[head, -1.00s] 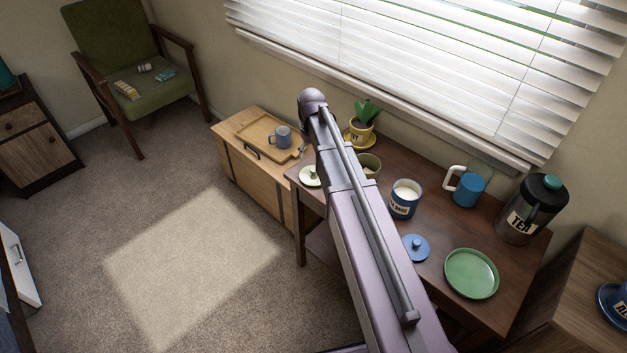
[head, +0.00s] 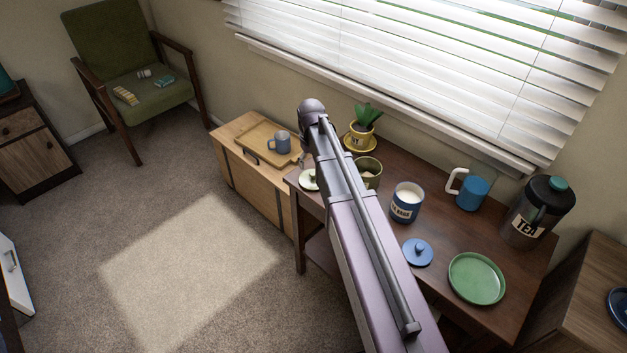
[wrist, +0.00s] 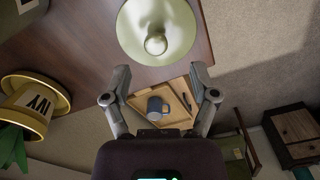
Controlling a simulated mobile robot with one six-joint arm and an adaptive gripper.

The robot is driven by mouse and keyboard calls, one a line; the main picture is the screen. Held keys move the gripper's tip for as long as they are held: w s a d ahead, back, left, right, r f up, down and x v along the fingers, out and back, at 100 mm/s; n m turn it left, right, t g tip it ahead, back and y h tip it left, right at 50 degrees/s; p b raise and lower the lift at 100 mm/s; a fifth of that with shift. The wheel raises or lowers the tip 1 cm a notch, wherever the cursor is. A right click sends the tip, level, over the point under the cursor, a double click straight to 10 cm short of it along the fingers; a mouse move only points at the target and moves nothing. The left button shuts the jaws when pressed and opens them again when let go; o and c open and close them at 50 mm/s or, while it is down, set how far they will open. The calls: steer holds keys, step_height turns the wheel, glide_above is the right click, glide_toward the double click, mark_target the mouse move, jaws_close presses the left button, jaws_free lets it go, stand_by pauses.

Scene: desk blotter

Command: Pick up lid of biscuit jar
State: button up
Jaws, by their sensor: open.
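A pale green round lid with a knob (head: 308,180) lies on the left end of the dark wooden table, partly hidden by my arm. An olive jar (head: 371,172) stands close to its right, open at the top. In the wrist view the pale lid (wrist: 155,44) lies with its knob facing the camera, near the table edge. My gripper (wrist: 161,72) is open and empty. Its fingers are apart, with the lid just beyond their tips and not between them. In the head view my arm hides the gripper.
A potted plant on a yellow saucer (head: 347,141) stands behind. To the right are a blue jar (head: 406,205), a blue lid (head: 418,253), a green plate (head: 458,285), a mug (head: 472,193) and a tea canister (head: 525,225). A tray (head: 254,131) holds a mug (head: 280,142).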

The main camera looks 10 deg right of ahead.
mark_target(313, 173)
steer(key=shift+s+d+f+b, duration=0.1)
steer(key=shift+d+f+b, duration=0.05)
steer(key=shift+f+b, duration=0.65)
steer(key=shift+d+f+b, duration=0.1)
steer(key=shift+f+b, duration=0.6)
steer(key=shift+f, duration=0.15)
steer(key=shift+f+b, duration=0.85)
steer(key=shift+b, duration=0.05)
jaws_close()
